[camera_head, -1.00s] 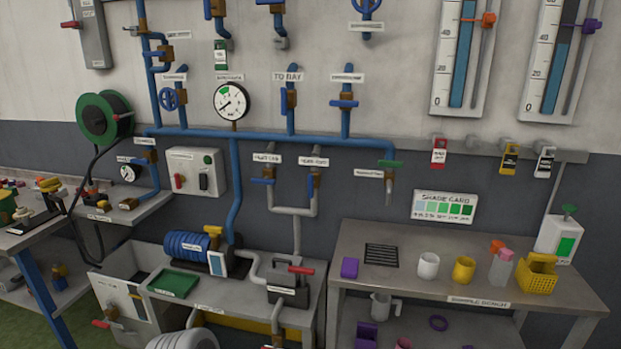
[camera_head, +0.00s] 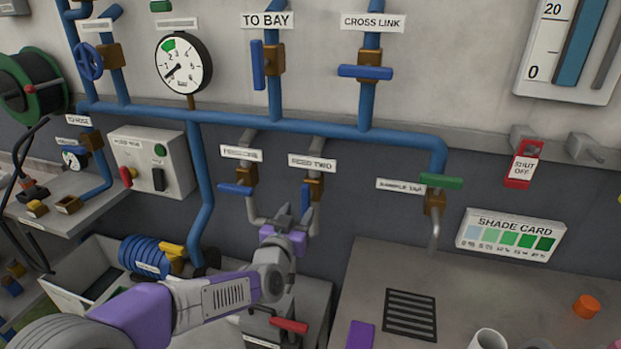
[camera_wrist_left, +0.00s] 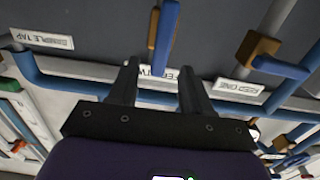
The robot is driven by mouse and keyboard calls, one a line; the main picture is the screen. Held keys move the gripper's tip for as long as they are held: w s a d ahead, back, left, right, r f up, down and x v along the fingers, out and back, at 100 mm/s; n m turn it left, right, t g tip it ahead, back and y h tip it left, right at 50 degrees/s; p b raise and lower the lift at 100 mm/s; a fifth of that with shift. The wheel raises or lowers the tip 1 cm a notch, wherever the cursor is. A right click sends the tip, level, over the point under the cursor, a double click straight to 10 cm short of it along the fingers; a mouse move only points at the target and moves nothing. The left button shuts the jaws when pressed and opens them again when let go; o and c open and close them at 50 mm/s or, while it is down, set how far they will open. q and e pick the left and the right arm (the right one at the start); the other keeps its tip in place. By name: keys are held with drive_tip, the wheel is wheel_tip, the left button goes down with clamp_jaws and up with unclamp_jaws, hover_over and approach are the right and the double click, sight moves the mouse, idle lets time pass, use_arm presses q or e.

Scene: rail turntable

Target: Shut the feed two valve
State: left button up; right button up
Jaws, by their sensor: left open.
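The feed two valve has a brass body (camera_head: 316,186) and a blue lever (camera_head: 305,199) that hangs vertical, in line with its pipe. Its white label (camera_head: 312,163) is above it. My left gripper (camera_head: 294,215) is open, just below and in front of the lever. In the left wrist view the blue lever (camera_wrist_left: 164,42) shows beyond the gap between the open fingers (camera_wrist_left: 157,75), with no clear contact. The fingers partly hide the feed two label there. My right gripper is not in view.
The feed one valve's blue lever (camera_head: 235,189) lies crosswise close to the left. A green-handled sample tap (camera_head: 441,181) is to the right. A blue header pipe (camera_head: 290,125) runs above. A bench (camera_head: 460,285) is below right, and a red-handled device (camera_head: 288,326) is below.

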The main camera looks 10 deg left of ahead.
sight(304, 197)
use_arm(q)
drive_tip(key=shift+w+a+r, duration=0.1)
drive_tip(key=shift+w+r, duration=0.15)
drive_tip(key=shift+r, duration=0.2)
drive_tip(key=shift+w, duration=0.2)
drive_tip(key=shift+w+d, duration=0.2)
drive_tip(key=shift+w, duration=3)
clamp_jaws()
